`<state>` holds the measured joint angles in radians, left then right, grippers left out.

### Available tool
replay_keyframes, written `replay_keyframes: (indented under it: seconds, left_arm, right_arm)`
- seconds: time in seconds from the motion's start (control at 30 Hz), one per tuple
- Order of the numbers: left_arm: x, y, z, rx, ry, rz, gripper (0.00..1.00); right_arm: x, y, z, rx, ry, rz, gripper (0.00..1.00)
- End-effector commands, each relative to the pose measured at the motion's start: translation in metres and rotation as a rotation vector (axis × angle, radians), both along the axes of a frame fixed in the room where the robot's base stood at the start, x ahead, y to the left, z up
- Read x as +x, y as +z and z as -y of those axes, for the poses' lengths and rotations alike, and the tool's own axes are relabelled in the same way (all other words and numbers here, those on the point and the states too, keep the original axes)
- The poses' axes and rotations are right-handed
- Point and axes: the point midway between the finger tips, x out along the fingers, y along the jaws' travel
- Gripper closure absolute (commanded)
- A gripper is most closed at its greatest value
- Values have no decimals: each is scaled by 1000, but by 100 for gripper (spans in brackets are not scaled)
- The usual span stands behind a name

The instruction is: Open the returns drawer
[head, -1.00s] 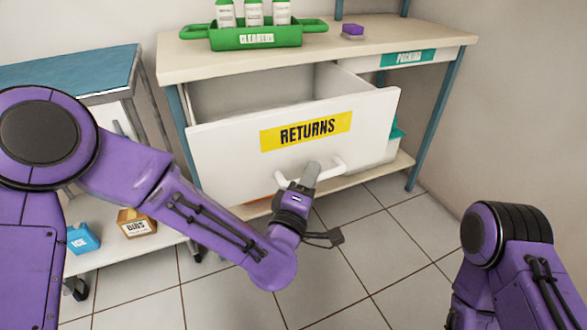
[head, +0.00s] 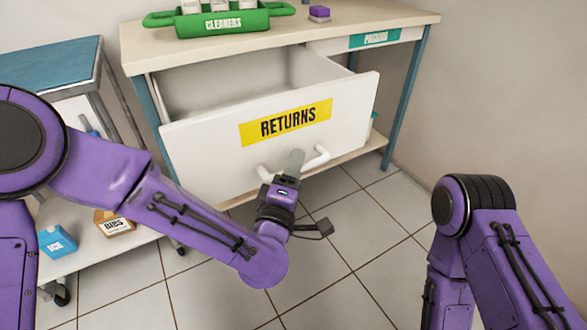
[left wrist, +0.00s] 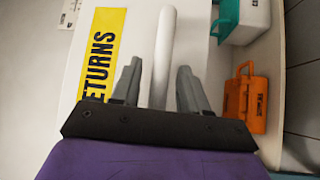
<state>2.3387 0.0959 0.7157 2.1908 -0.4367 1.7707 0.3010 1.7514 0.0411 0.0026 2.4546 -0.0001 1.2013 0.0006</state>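The white returns drawer (head: 215,150) with its yellow RETURNS label (head: 286,122) stands pulled well out of the bench, its inside showing in the head view. Its white bar handle (head: 318,158) is low on the front. My left gripper (head: 294,161) is at the handle. In the left wrist view the handle (left wrist: 165,50) runs between the two grey fingers of the left gripper (left wrist: 160,80). They are apart, with a visible gap on the left side of the bar. My right arm shows at right; its gripper is out of view.
A green CLEANERS tray (head: 222,24) and a purple block (head: 319,13) are on the bench. A cart at left holds a blue ICE box (head: 57,242) and a BIBS box (head: 115,223). An orange container (left wrist: 246,98) is beyond the drawer. Tiled floor in front is clear.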

Motion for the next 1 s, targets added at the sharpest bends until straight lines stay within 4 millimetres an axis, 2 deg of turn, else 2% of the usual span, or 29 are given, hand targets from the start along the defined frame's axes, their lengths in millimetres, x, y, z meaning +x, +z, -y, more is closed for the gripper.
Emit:
replay_keyframes:
  seconds: [0.17,0.4,0.6,1.0]
  left_arm:
    - [-12,-1,-3,2,-2,-1,56]
    - [-66,-9,-18,5,-3,0,56]
    - [-96,-13,-27,1,-1,0,56]
    - [-101,-14,-29,0,1,0,56]
  right_arm:
    - [0,2,0,0,0,0,49]
    - [0,5,0,-1,1,1,49]
    - [0,5,0,-1,1,1,49]
    - [0,5,0,-1,1,1,49]
